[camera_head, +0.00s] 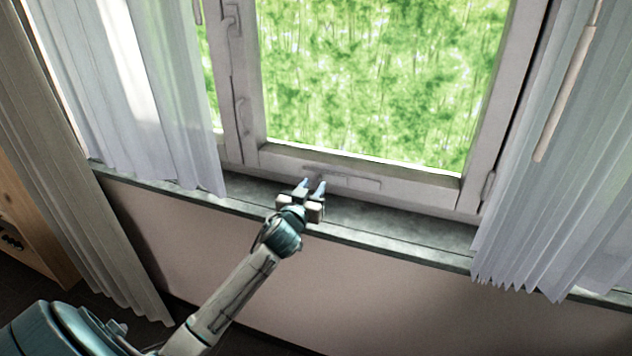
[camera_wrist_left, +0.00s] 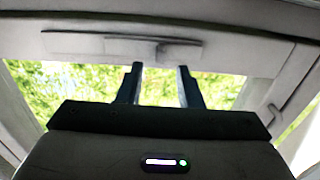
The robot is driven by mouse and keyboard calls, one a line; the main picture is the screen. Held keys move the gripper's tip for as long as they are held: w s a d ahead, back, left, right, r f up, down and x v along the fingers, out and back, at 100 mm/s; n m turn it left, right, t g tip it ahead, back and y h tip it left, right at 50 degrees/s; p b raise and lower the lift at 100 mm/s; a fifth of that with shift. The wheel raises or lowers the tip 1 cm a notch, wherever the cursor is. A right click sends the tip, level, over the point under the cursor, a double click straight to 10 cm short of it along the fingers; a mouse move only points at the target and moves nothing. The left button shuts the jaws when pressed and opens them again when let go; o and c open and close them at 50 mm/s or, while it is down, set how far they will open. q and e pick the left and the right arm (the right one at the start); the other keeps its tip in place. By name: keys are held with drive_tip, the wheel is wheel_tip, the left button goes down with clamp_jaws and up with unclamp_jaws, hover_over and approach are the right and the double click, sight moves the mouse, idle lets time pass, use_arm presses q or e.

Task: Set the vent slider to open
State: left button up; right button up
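The vent (camera_head: 350,181) is a long pale plate on the window's lower frame. Its small slider tab (camera_head: 313,170) shows near the plate's left end, just beyond my left fingertips. In the left wrist view, which looks upside down, the vent plate (camera_wrist_left: 75,43) lies along the frame at the top. A darker slider piece (camera_wrist_left: 148,40) shows near its middle. My left gripper (camera_head: 312,184) is open, with a clear gap between its fingers, and points at the vent. Its two fingers also show in the wrist view (camera_wrist_left: 160,70), apart from the slider. My right gripper is out of view.
A grey stone sill (camera_head: 400,234) runs below the window, under my left gripper. Pale curtains hang at the left (camera_head: 150,110) and right (camera_head: 560,200). A window handle (camera_head: 231,20) is at upper left. The sill right of the gripper is clear.

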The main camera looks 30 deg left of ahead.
sight(318, 179)
use_arm(q)
drive_tip(key=shift+x, duration=1.15)
drive_tip(key=shift+w, duration=0.35)
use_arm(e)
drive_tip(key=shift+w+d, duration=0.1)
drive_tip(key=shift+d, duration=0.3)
